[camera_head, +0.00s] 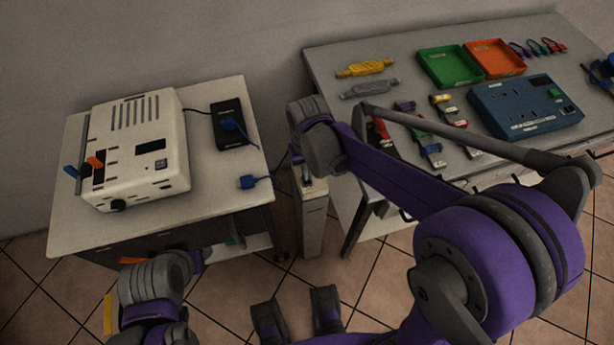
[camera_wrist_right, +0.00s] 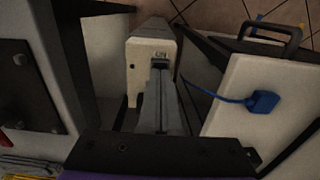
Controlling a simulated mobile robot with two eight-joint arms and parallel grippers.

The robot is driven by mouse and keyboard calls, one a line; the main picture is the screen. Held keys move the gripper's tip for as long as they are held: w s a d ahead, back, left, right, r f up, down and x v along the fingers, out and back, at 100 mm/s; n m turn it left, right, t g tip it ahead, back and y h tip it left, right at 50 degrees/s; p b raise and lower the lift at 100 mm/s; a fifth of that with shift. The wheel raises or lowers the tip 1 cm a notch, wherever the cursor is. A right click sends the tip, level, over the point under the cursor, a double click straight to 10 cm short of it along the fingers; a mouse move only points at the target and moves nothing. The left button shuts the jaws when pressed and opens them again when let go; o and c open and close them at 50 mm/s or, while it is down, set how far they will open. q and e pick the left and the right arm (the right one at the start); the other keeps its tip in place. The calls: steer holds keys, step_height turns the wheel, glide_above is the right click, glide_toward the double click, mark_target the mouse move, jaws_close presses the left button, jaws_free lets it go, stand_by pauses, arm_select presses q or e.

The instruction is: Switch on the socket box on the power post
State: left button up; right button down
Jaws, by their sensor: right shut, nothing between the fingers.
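The power post (camera_head: 311,230) stands on the floor in the gap between the two tables. The pale socket box (camera_wrist_right: 137,62) on its top shows in the right wrist view, with an "ON" label and a dark recess below it. My right gripper (camera_wrist_right: 160,70) is shut and empty, its fingertips at that recess. The fingers cover the recess, so I cannot see the switch's position or tell whether they touch it. In the head view, my right wrist hangs over the post. My left arm is at the lower left; I cannot make out its fingers.
A white device (camera_head: 137,150), a black power strip (camera_head: 232,125) and a loose blue plug (camera_head: 248,182) are on the left table. The right table (camera_head: 330,60) holds trays, cable parts and a blue socket panel (camera_head: 525,105). Table edges flank the post closely.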

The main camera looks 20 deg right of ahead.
steer(key=shift+f+b, duration=0.65)
steer(key=shift+f, duration=0.2)
stand_by(0.5)
steer(key=shift+r, duration=0.1)
steer(key=shift+r+p, duration=2.55)
steer(key=shift+r, duration=0.9)
steer(key=s+d+r+t+p, duration=0.1)
steer(key=s+d+r+t, duration=0.1)
steer(key=s, duration=0.5)
steer(key=s+d+r+t+p, duration=0.2)
steer(key=s+d+r+t, duration=0.1)
steer(key=s, duration=0.4)
steer(key=shift+d+r, duration=0.8)
steer(key=shift+r, duration=0.1)
